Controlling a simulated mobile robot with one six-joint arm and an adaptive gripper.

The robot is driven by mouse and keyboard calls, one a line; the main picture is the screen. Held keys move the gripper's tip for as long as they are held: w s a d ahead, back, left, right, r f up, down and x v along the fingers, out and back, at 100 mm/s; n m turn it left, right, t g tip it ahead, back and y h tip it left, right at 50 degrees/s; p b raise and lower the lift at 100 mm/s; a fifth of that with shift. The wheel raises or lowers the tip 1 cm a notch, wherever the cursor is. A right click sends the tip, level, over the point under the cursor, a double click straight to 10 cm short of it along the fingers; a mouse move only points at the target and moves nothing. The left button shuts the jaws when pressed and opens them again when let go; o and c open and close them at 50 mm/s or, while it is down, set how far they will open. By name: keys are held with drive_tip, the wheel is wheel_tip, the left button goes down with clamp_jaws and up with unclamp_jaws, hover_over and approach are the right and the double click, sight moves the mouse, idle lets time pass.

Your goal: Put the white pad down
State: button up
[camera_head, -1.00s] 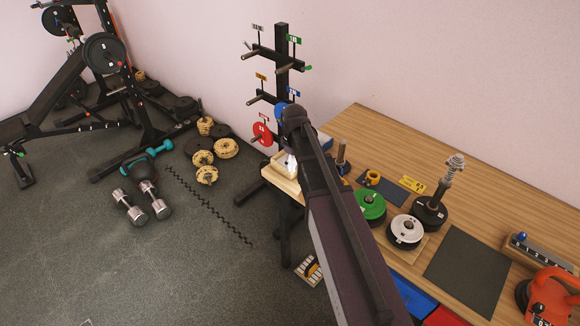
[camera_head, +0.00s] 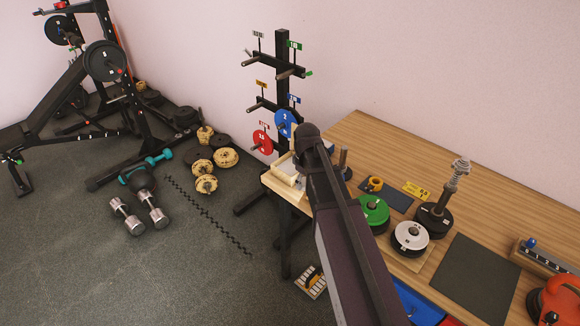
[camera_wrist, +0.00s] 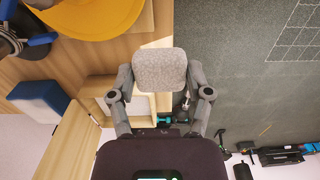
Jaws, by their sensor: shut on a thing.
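The white pad (camera_wrist: 159,69), a speckled pale square with rounded corners, is between the two grey fingers of my gripper (camera_wrist: 160,82) in the wrist view. The gripper is shut on it. In that view the pad is near a light wooden tray (camera_wrist: 66,143) with raised walls; I cannot tell whether they touch. In the head view the tray (camera_head: 282,187) is at the left end of the wooden table (camera_head: 400,150). My arm hides the gripper there, and I cannot make out the held pad clearly.
A blue block (camera_wrist: 38,103) is by the tray. On the table are a green disc (camera_head: 373,211), a white disc (camera_head: 410,236) and a dark mat (camera_head: 474,279). A rack with a blue disc (camera_head: 284,123) and a red disc (camera_head: 262,143) stands behind the tray.

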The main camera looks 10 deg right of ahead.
drive_tip(key=b, duration=0.1)
hover_over(291, 169)
drive_tip(key=s, duration=0.1)
drive_tip(key=shift+s+d+f, duration=0.1)
drive_tip(key=shift+d+f, duration=0.05)
drive_tip(key=shift+f, duration=0.5)
drive_tip(key=shift+w, duration=0.65)
wheel_tip(291, 169, down, 4)
drive_tip(key=b, duration=0.4)
drive_tip(key=shift+r, duration=0.15)
drive_tip(key=o, duration=1)
wheel_tip(291, 169, up, 12)
drive_tip(key=p, duration=1.2)
